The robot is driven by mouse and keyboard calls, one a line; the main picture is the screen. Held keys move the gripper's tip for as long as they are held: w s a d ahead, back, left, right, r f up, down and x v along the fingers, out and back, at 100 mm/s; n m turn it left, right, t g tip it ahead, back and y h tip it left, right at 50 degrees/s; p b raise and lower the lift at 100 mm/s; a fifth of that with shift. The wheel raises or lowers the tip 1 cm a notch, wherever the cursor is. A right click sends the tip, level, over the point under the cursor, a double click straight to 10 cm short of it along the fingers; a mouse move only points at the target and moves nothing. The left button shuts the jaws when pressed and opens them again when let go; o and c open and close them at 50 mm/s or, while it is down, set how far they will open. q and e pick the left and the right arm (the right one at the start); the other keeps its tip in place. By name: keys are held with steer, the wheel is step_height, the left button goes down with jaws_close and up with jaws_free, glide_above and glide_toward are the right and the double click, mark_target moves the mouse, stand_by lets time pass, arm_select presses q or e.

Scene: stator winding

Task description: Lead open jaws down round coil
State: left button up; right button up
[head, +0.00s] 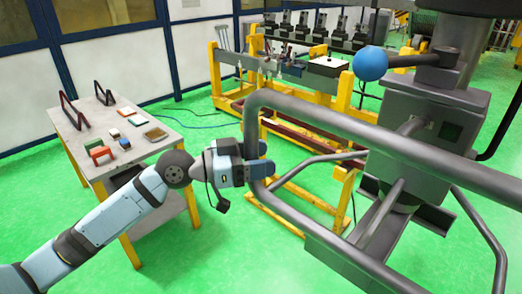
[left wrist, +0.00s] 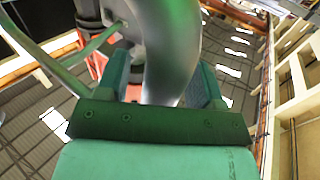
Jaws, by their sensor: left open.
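My left gripper (head: 264,160) is at the left bend of a thick grey tube (head: 350,130) in the head view. In the left wrist view its two green-tinted fingers (left wrist: 163,85) are open, one on each side of a curved grey tube (left wrist: 170,45). I cannot tell whether they touch it. No coil can be made out for certain in either view. My right gripper is not in view.
A work table (head: 180,125) at the left holds small blocks and dark angled frames. Yellow stands with a grey rail (head: 280,75) are behind the tube. A grey machine with a blue ball knob (head: 370,63) fills the right.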

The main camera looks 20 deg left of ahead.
arm_select(q)
steer(key=shift+d, duration=0.1)
steer(key=shift+c, duration=0.3)
jaws_close()
stand_by(1.9)
